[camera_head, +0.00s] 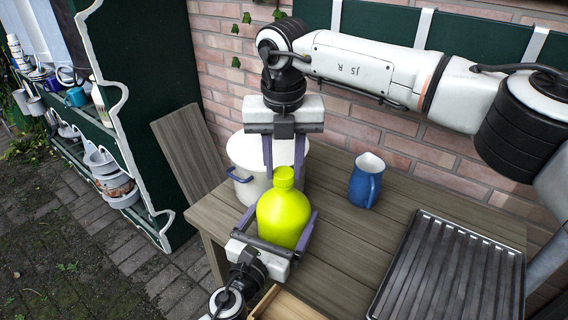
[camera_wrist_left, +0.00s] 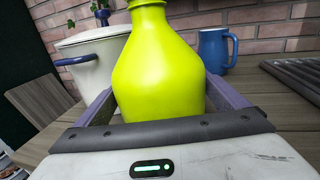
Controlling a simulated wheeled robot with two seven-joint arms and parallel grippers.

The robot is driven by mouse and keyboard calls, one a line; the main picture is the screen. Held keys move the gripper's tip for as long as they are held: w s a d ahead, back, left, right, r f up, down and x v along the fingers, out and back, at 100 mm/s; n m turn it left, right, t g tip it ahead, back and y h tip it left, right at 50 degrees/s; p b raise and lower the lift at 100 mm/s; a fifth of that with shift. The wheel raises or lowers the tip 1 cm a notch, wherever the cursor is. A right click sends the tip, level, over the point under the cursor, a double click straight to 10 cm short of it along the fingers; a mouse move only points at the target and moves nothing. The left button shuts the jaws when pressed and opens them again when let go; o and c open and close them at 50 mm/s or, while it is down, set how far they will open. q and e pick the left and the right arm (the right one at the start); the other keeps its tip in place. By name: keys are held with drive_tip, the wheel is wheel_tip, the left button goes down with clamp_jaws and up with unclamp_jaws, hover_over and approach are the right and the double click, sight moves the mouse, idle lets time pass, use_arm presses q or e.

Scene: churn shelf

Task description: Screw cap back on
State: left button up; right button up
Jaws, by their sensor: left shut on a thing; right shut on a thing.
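A bright yellow-green bottle (camera_head: 283,215) stands upright over the wooden table's front left part. A cap of the same colour (camera_head: 284,173) appears at the top of its neck; whether it is seated on the thread I cannot tell. My right gripper (camera_head: 284,165) comes straight down from above, its two purple fingers shut on either side of the cap. My left gripper (camera_head: 280,226) reaches in from the front, its fingers shut on the bottle's body. In the left wrist view the bottle (camera_wrist_left: 158,70) fills the space between the fingers, and its top is cut off.
A white pot (camera_head: 240,155) with blue handles stands behind the bottle. A blue mug (camera_head: 366,181) stands right of it, and a ribbed dark tray (camera_head: 445,270) lies at the right. A wooden box edge (camera_head: 285,305) is at the front. A green shelf (camera_head: 130,130) stands left.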

drive_tip(key=m, duration=0.4)
drive_tip(key=shift+a+m+h, duration=0.1)
drive_tip(key=shift+m+h, duration=0.2)
drive_tip(key=m, duration=0.5)
drive_tip(key=m+g, duration=0.1)
drive_tip(key=m, duration=0.4)
drive_tip(key=shift+w+h, duration=0.1)
drive_tip(key=shift+h, duration=0.3)
drive_tip(key=m, duration=0.5)
drive_tip(key=shift+g, duration=0.3)
drive_tip(key=o, duration=1)
drive_tip(key=shift+r, duration=2.2)
